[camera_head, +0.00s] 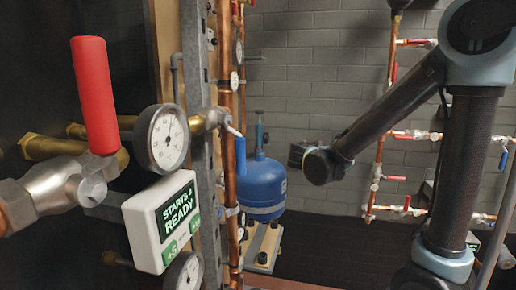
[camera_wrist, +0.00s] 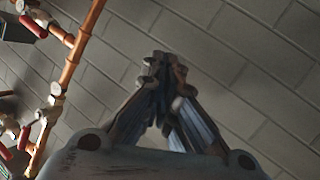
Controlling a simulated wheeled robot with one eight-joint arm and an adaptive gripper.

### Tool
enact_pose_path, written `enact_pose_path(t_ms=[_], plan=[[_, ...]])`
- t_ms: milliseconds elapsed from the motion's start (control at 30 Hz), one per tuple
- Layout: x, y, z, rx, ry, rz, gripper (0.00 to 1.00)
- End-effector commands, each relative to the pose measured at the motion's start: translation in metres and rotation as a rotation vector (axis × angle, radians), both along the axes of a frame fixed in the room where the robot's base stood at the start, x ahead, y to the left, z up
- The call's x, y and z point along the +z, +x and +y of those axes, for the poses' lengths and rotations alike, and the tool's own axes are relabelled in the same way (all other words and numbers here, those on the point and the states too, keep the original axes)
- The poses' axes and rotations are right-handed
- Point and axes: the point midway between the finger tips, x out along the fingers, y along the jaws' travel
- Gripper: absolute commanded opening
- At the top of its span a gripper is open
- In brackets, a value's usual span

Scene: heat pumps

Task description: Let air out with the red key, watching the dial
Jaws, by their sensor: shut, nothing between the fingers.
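A large red handle (camera_head: 95,95) stands upright on a silver valve body (camera_head: 72,185) at the left of the head view; I cannot tell whether it is the red key. A round white-faced dial (camera_head: 165,138) sits just right of it; its numbers are too small to read. My gripper (camera_wrist: 163,65) is shut and empty in the wrist view, facing a grey block wall. In the head view my arm's end is right of centre, well apart from the red handle and dial; its fingertips are not clear there.
A white display box (camera_head: 162,222) reads "STARTS 4 READY", with a second gauge (camera_head: 184,274) below. A steel post (camera_head: 196,90) and copper pipe (camera_head: 228,120) stand beside them. A blue tank (camera_head: 262,188) stands behind. Copper pipes with red-handled valves (camera_head: 395,180) run along the back wall.

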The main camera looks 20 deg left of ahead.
Motion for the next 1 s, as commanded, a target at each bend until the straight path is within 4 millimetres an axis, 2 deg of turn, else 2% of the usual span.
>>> enact_pose_path(t_ms=[33, 167, 267, 400, 500, 600, 700, 833, 1000], plan=[[0.003, -0.002, 0.028, 0.034, 0.01, -0.049, 0.0], [0.012, -0.015, 0.092, 0.117, 0.053, -0.186, 0.0], [0.016, -0.032, 0.141, 0.187, 0.096, -0.289, 0.0], [0.02, -0.066, 0.204, 0.291, 0.164, -0.418, 0.0], [0.021, -0.092, 0.239, 0.357, 0.211, -0.491, 0.0], [0.021, -0.113, 0.263, 0.408, 0.249, -0.545, 0.0], [0.021, -0.127, 0.278, 0.44, 0.273, -0.579, 0.0], [0.021, -0.135, 0.286, 0.458, 0.288, -0.596, 0.0], [0.021, -0.135, 0.286, 0.46, 0.289, -0.598, 0.0]])
